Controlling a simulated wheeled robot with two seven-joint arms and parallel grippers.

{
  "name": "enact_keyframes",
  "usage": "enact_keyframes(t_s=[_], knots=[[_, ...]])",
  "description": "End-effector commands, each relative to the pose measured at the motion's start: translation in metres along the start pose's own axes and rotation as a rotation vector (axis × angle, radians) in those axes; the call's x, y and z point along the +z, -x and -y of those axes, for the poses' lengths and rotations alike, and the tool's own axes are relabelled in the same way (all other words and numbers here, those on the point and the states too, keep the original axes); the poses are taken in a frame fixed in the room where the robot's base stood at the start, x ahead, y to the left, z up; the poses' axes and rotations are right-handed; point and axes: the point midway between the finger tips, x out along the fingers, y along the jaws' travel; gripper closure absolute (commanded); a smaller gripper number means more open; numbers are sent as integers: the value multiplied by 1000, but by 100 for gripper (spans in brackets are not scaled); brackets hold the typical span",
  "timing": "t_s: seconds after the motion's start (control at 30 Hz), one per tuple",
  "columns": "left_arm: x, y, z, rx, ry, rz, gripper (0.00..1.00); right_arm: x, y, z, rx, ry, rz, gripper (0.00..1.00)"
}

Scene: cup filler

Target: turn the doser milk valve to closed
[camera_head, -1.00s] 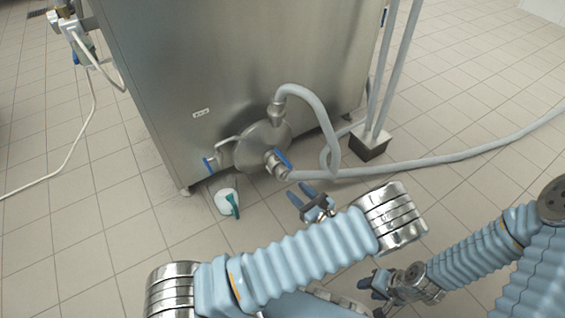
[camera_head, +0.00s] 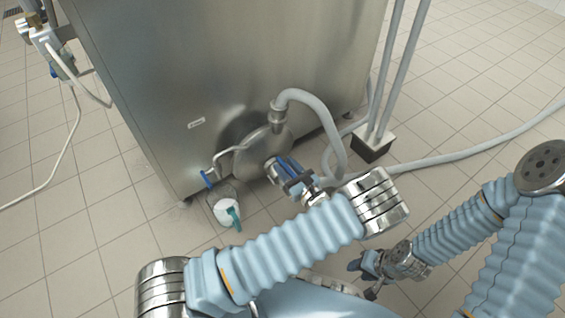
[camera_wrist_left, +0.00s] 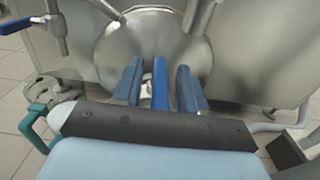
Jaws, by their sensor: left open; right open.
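A valve with a blue handle (camera_wrist_left: 160,84) sits low on the round steel flange (camera_head: 262,146) of the doser. In the left wrist view the handle stands between the two blue fingers of my left gripper (camera_wrist_left: 159,75). In the head view my left gripper (camera_head: 288,167) is open at this valve and partly hides it. I cannot tell whether the fingers touch the handle. A second blue valve handle (camera_head: 207,178) is at the left on a small pipe; it also shows in the left wrist view (camera_wrist_left: 20,25). My right gripper (camera_head: 365,279) is open and empty, low over the floor.
The large steel tank (camera_head: 220,70) fills the back. A grey hose (camera_head: 325,110) curves from the flange, and another hose (camera_head: 450,157) runs right across the floor. A white cup with a teal handle (camera_head: 227,210) stands below the left valve. Metal posts (camera_head: 395,85) stand at the right.

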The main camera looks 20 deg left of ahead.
Motion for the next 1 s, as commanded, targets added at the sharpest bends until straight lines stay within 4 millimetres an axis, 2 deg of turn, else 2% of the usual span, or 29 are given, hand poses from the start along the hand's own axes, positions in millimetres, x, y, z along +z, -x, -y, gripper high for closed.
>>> enact_keyframes(t_s=[0.23, 0.5, 1.0], knots=[[0, 0, 0, 0, 0, 0, 60, 0, 0, 0, 0, 0, 0, 57], [0, 0, 0, 0, 0, 0, 100, 0, 0, 0, 0, 0, 0, 57], [1, 6, 0, -13, -1, 0, 100, 0, 1, 0, 0, 0, 0, 57]])
